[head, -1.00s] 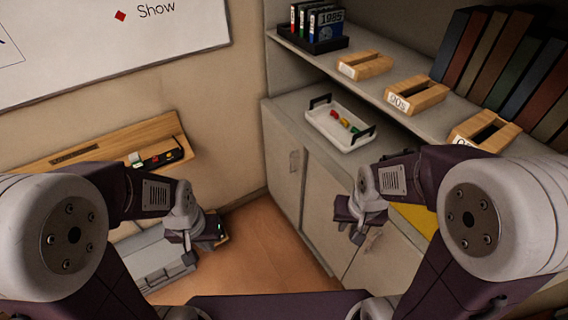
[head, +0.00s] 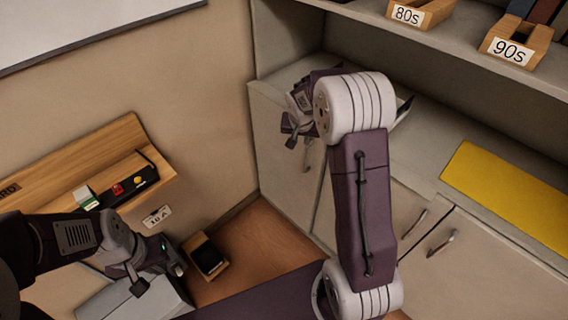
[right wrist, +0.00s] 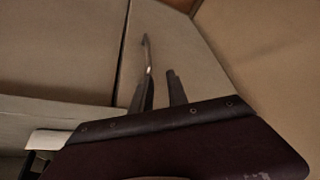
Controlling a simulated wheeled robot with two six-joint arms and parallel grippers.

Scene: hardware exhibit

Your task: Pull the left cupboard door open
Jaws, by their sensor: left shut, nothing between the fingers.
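The left cupboard door (head: 272,140) is a beige panel in the corner, and it looks closed. Its metal handle (head: 308,155) is upright near the door's right edge; it also shows in the right wrist view (right wrist: 147,52). My right gripper (head: 297,136) is in front of this door, close to the handle. In the right wrist view its two fingers (right wrist: 160,78) are apart with nothing between them, and the handle lines up with the left fingertip. I cannot tell if they touch. My left gripper (head: 139,287) is shut and empty at lower left, away from the cupboard.
More cupboard doors with handles (head: 442,243) are at right. A yellow sheet (head: 510,190) lies on the counter. My right arm hides most of the white tray (head: 402,112).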

